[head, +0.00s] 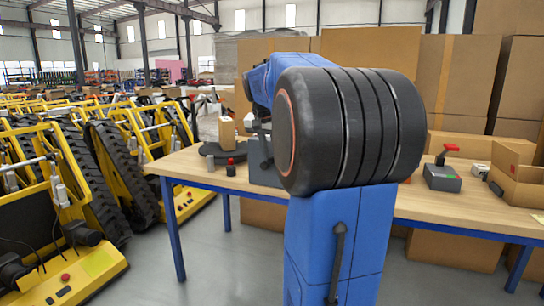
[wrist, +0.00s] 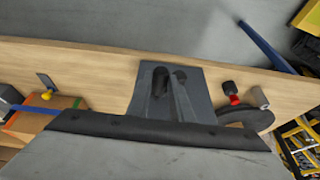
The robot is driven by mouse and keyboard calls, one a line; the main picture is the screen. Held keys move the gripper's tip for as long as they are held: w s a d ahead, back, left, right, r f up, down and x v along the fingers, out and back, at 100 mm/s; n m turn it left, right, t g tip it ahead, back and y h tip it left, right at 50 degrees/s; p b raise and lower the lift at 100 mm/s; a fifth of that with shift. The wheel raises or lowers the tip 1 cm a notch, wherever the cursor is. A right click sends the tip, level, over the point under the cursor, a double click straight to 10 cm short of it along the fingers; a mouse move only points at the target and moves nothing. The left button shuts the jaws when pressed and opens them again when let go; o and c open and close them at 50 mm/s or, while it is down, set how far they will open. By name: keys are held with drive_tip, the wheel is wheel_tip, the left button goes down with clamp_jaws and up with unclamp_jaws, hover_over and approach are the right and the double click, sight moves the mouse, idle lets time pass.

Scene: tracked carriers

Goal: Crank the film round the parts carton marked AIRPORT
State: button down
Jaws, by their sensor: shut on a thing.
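A small tan carton (head: 226,132) stands upright on a round black turntable (head: 222,153) on the workbench. No marking can be read on it. The turntable also shows at the right of the wrist view (wrist: 245,118). Beside it is a grey machine housing (head: 265,168), partly hidden by my arm; a grey block (wrist: 150,105) shows below my wrist. My gripper (head: 263,143) is at this housing, just right of the carton, shut on what seems to be the crank handle. The handle and the contact are mostly hidden. I cannot make out any film.
A black-and-red knob (head: 231,167) stands on the workbench (head: 190,165) before the turntable. At right are a grey device with a red top (head: 442,175) and an open carton (head: 520,180). Yellow tracked carriers (head: 90,265) crowd the left. Stacked cartons stand behind.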

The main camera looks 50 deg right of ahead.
drive_tip(key=w+a+n+g+h, duration=0.3)
drive_tip(key=w+g+h, duration=0.3)
drive_tip(key=g, duration=0.5)
drive_tip(key=shift+w+a+f+g, duration=0.2)
drive_tip(key=shift+w+f+g, duration=0.15)
drive_tip(key=shift+w, duration=0.7)
drive_tip(key=shift+h, duration=0.3)
drive_tip(key=c, duration=1.6)
unclamp_jaws()
